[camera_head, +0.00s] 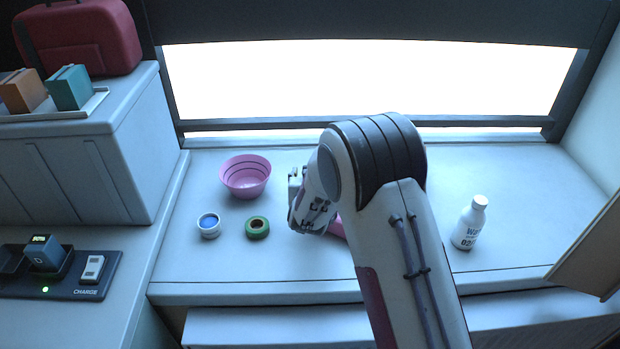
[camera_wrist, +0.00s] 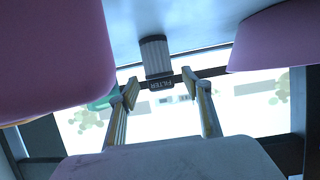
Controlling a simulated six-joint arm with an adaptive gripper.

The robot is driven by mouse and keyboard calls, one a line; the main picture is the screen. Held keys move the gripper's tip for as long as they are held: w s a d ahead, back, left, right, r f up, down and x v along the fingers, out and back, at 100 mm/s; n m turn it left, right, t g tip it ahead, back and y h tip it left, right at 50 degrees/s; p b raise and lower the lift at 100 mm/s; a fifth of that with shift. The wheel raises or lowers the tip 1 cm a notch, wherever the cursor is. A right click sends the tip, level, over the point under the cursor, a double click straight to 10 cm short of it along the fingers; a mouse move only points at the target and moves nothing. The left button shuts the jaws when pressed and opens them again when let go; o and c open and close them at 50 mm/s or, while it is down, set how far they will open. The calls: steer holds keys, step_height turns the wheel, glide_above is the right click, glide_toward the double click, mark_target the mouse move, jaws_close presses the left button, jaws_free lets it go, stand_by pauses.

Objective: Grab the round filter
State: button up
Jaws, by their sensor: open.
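The round filter (camera_wrist: 155,55) shows in the wrist view as a grey ribbed cylinder with a dark band lettered FILTER. It appears upside down against the pale counter, ahead of and between my fingertips. My gripper (camera_wrist: 160,86) is open, with the two fingers apart and nothing between them that I can make out.
A pink bowl (camera_head: 246,178), blue-topped round container (camera_head: 208,226) and green ring (camera_head: 257,228) stand left of my gripper. A white bottle (camera_head: 470,222) stands right. A pink thing (camera_head: 337,227) is partly behind my arm. Large pink shapes (camera_wrist: 50,55) flank the wrist view.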

steer(key=shift+x, duration=1.3)
steer(key=c, duration=1.2)
